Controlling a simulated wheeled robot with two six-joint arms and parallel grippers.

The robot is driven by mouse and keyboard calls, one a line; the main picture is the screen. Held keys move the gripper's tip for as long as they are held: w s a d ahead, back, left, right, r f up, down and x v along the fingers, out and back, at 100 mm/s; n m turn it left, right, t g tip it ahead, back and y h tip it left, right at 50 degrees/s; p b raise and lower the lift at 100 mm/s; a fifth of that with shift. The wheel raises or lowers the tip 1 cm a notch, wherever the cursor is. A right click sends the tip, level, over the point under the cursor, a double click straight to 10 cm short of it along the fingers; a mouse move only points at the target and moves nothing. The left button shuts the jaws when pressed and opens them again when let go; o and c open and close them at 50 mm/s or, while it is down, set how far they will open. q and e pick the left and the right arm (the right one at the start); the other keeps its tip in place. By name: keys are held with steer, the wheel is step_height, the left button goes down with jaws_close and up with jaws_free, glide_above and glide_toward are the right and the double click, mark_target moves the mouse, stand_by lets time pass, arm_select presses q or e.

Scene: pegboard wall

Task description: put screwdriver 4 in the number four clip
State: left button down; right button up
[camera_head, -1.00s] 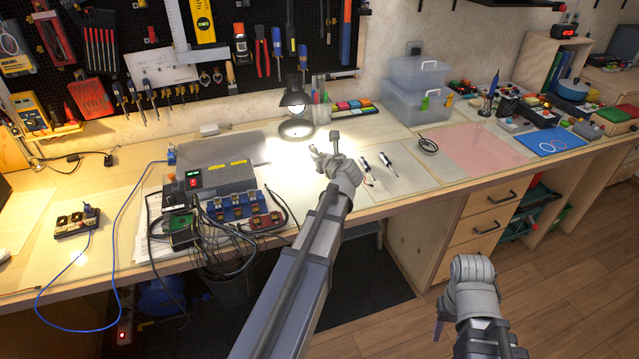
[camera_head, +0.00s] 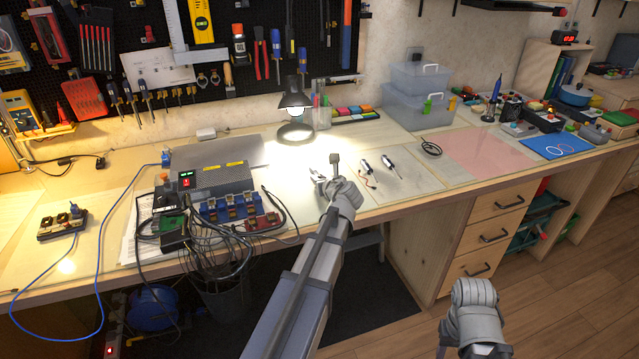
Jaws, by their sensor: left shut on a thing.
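My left gripper (camera_head: 328,172) is above the bench near its front edge, beside the bright lamp spot. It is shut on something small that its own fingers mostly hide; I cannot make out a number. Two screwdriver-like tools lie on the pale mat to its right, one nearer (camera_head: 367,168) and one farther right (camera_head: 389,163). On the pegboard, a row of screwdrivers (camera_head: 147,104) hangs in clips below a white sheet (camera_head: 158,72). Clip numbers are too small to read. My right gripper (camera_head: 443,347) is low in front of the drawers, its fingers barely visible.
A desk lamp (camera_head: 294,98) stands between the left gripper and the wall. A power unit (camera_head: 208,178) and cabled modules (camera_head: 240,208) crowd the bench on the left. Clear boxes (camera_head: 420,100) stand at the back right. A pink mat (camera_head: 480,150) lies empty.

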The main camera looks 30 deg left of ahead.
arm_select(q)
steer(key=shift+f, duration=0.2)
steer(key=c, duration=0.7)
jaws_free()
steer(key=shift+r, duration=0.1)
steer(key=shift+r, duration=0.25)
steer(key=p+v, duration=0.4)
steer(key=v, duration=0.8)
steer(key=shift+s+f+p, duration=0.1)
steer(key=shift+p, duration=0.2)
